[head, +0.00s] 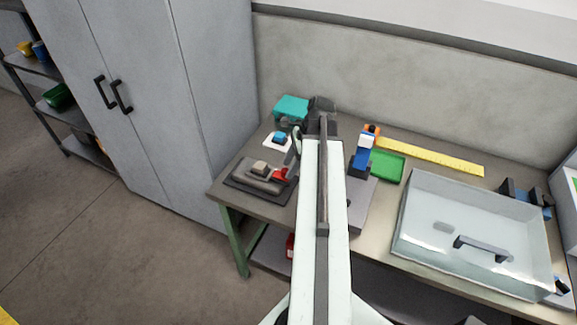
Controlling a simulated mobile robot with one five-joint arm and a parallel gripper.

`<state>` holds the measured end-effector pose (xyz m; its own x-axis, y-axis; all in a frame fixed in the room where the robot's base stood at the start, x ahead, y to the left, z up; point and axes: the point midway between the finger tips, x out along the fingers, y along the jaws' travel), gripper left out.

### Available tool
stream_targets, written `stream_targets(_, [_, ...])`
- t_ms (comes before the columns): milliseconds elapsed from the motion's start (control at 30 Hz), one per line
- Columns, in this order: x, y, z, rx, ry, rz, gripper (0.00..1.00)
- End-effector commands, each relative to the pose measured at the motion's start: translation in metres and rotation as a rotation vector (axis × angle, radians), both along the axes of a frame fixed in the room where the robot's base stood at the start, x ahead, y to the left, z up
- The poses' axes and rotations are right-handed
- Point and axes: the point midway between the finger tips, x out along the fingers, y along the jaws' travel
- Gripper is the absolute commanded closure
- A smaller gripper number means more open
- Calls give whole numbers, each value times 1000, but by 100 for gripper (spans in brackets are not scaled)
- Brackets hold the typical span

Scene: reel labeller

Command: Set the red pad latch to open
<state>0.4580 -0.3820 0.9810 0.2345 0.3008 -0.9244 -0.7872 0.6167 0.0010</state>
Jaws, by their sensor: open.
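The red pad latch (281,175) is a small red piece at the right end of a low grey device with a beige block, on a dark base plate (240,181) near the bench's left corner. My arm reaches up the middle of the head view. My gripper (291,136) is at its far end, beyond and slightly right of the red piece, and looks apart from it. It is open, with nothing visible between its fingers. The fingers are small and partly merge with the dark parts behind. The latch's exact setting is too small to tell.
A teal box (291,106) and a blue block on a white card (274,141) lie behind the device. A grey cabinet stands left.

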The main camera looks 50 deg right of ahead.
Motion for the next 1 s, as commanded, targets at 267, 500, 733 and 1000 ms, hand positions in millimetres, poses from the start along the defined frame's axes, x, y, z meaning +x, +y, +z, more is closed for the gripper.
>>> stream_targets(267, [-12, -16, 55, -1, 2, -2, 51])
stream_targets(500, [-15, -19, 59, -1, 2, -1, 51])
stream_targets(733, [-15, -19, 59, -1, 2, -1, 51])
stream_targets(1000, [16, 13, 53, 0, 2, 78, 51])
